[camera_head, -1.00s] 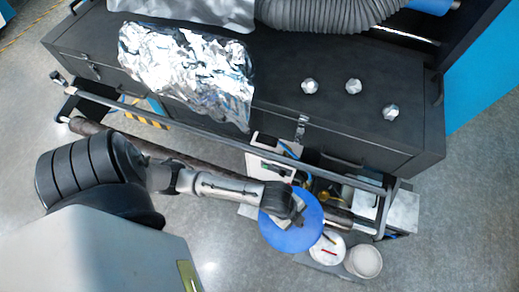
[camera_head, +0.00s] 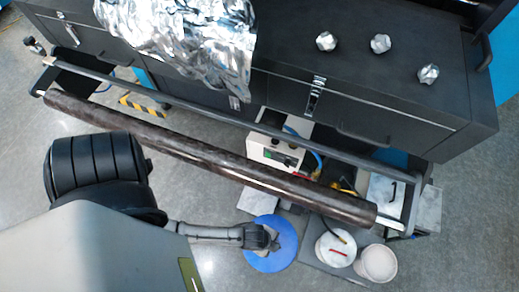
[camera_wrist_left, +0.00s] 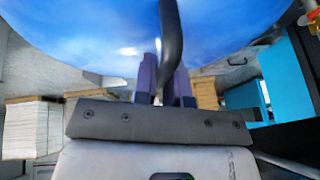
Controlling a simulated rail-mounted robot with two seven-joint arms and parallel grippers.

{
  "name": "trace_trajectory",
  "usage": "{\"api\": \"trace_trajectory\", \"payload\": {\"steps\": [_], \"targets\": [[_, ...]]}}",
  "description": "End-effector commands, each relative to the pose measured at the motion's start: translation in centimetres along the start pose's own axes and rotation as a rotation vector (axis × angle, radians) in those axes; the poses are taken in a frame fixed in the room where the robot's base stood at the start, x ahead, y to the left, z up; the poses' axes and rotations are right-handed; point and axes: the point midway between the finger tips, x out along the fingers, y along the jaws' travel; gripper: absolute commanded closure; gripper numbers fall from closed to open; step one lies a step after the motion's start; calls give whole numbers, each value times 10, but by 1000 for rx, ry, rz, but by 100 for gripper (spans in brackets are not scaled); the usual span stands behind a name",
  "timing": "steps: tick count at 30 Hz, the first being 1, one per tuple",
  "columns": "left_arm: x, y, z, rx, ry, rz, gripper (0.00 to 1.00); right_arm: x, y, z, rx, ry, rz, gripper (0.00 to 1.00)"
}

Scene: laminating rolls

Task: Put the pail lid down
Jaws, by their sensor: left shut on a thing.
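The pail lid (camera_head: 283,258) is a round blue disc at the lower middle of the head view, left of the white pails. My left gripper (camera_head: 266,239) is over its middle. In the left wrist view, the lid's blue face (camera_wrist_left: 75,30) fills the top, and a dark curved handle (camera_wrist_left: 169,40) runs down to my left gripper (camera_wrist_left: 166,80). The gripper's purple fingers are shut on this handle. The head view does not show clearly whether the lid touches the floor. My right gripper is not in view.
A white pail (camera_head: 335,250) with a red item on top and another white pail (camera_head: 376,264) stand right of the lid. A long dark roll (camera_head: 210,158) lies across the cart's front. Grey floor (camera_head: 325,280) is open below the lid.

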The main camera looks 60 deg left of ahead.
Motion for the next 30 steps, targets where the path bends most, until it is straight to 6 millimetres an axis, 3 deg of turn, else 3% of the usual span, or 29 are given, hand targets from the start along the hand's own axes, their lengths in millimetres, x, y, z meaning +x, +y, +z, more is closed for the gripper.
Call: {"api": "trace_trajectory", "payload": {"steps": [1, 3, 18, 30], "targets": [[31, 3, 16, -32, -7, -12, 100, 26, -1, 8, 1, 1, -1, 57], [55, -3, 30, -73, -15, -32, 100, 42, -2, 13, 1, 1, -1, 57], [228, -112, 143, -484, -98, -199, 100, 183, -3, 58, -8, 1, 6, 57], [354, -166, 228, -823, -166, -334, 100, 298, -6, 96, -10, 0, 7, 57]]}}
